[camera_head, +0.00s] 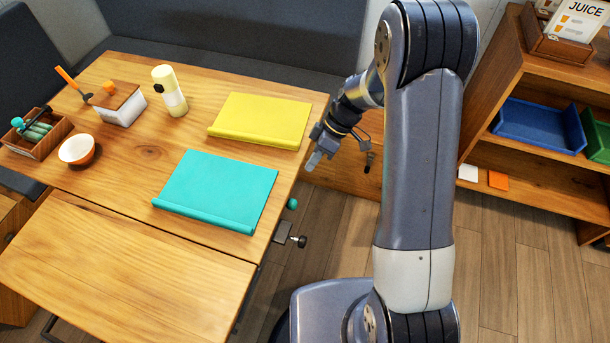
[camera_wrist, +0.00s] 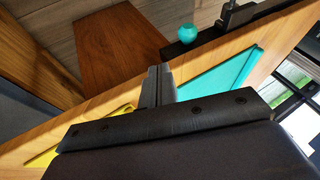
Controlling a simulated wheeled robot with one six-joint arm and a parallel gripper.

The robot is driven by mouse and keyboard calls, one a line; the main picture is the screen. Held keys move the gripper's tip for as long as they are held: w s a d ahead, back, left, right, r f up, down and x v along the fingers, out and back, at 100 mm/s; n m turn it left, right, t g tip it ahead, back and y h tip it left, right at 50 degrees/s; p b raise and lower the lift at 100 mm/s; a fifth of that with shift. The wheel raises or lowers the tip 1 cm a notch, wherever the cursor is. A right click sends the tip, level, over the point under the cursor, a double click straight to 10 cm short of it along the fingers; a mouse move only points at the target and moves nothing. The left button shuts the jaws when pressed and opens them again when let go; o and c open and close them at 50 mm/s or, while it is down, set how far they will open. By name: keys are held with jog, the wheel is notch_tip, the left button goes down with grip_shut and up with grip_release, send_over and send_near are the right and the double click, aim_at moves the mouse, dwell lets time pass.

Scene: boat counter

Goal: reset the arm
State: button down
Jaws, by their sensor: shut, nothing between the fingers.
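My arm stands at the right of the table in the head view, bent over at the top. My gripper (camera_head: 316,160) hangs beside the table's right edge, close to the yellow mat's corner, and is shut with nothing in it. In the wrist view my gripper (camera_wrist: 158,78) shows its dark fingers together in the middle, above the table edge. A yellow mat (camera_head: 262,117) and a turquoise mat (camera_head: 217,187) lie on the wooden table (camera_head: 140,153); the turquoise one also shows in the wrist view (camera_wrist: 222,75).
A white bowl (camera_head: 76,149), a bottle (camera_head: 170,91), a white box (camera_head: 124,105) and a wooden caddy (camera_head: 38,131) stand at the table's left. A shelf with a blue tray (camera_head: 530,124) and a green bin (camera_head: 597,137) stands right. Clamps with knobs (camera_head: 298,241) stick out from the table edge.

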jog(key=shift+v, duration=2.3)
jog(key=shift+w+f, duration=0.2)
jog(key=s+a+f+p, duration=0.1)
jog(key=s+a+f, duration=0.4)
jog(key=f, duration=0.4)
jog(key=shift+s+a+f, duration=0.15)
jog(key=shift+s+a, duration=0.25)
jog(key=shift+s, duration=0.35)
jog(key=shift+s, duration=0.1)
